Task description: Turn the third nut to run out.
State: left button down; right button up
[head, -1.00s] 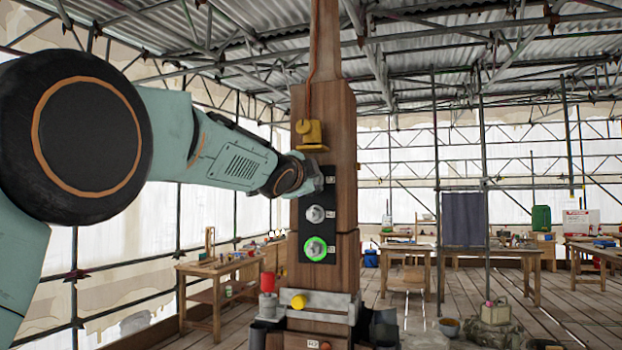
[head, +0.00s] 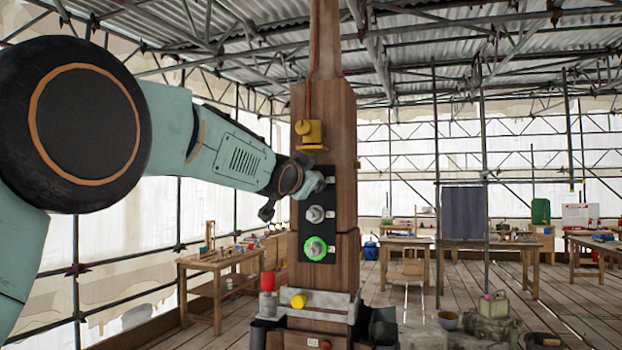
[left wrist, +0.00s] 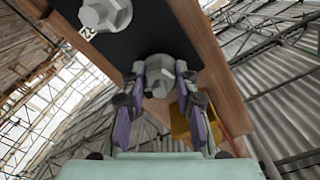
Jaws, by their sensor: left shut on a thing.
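A black plate (head: 303,228) on the wooden post carries a column of nuts. The bottom nut (head: 315,248) has a lit green ring, and the middle nut (head: 315,214) is grey and unlit. In the left wrist view the middle nut (left wrist: 105,14) sits at the top left beside a label "2". My left gripper (head: 315,183) is at the top of the plate. Its two fingers (left wrist: 158,90) are shut on the top nut (left wrist: 158,68), one on each side. In the head view my gripper mostly hides that nut. My right gripper is out of view.
A yellow block (head: 311,134) is fixed to the post (head: 342,130) just above the plate. A red cylinder (head: 267,281) and a yellow knob (head: 299,301) are at the ledge below.

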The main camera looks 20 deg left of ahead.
pick_arm(q)
jog(key=shift+f, duration=0.1)
dwell(0.3)
jog(key=c, duration=1)
grip_release()
jog(key=shift+s, duration=0.1)
jog(key=s, duration=0.7)
jog(key=shift+s+a, duration=0.1)
jog(key=shift+s, duration=0.05)
jog(key=shift+s+r, duration=0.1)
jog(key=shift+r, duration=0.1)
